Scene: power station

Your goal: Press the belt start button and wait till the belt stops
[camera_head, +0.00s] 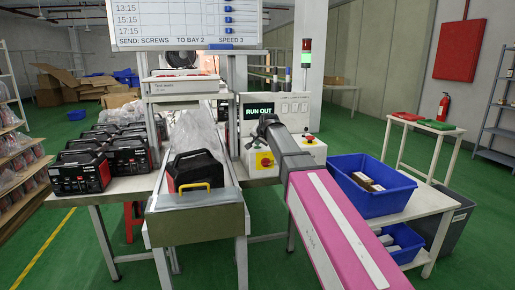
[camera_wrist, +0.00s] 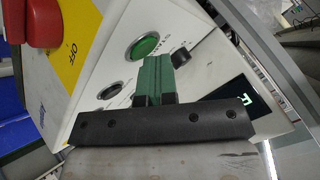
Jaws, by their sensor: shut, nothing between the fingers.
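The control panel (camera_head: 285,103) stands right of the belt, and its display (camera_head: 258,111) reads "RUN OUT". My gripper (camera_head: 266,121) is in front of the panel and hides part of it. In the wrist view, my gripper's green fingertips (camera_wrist: 152,62) are together and empty, beside the lower edge of the round green button (camera_wrist: 145,45). I cannot tell whether they touch it. The belt (camera_head: 192,133) holds a black and red power station (camera_head: 195,169) at its near end, with clear plastic wrapping behind. Whether the belt moves cannot be told.
A red emergency knob on a yellow OFF plate (camera_wrist: 83,35) is left of the green button. A signal tower (camera_head: 306,59) shows a lit green section. Several power stations (camera_head: 82,171) stand on the left table. A blue bin (camera_head: 370,196) is right of my arm.

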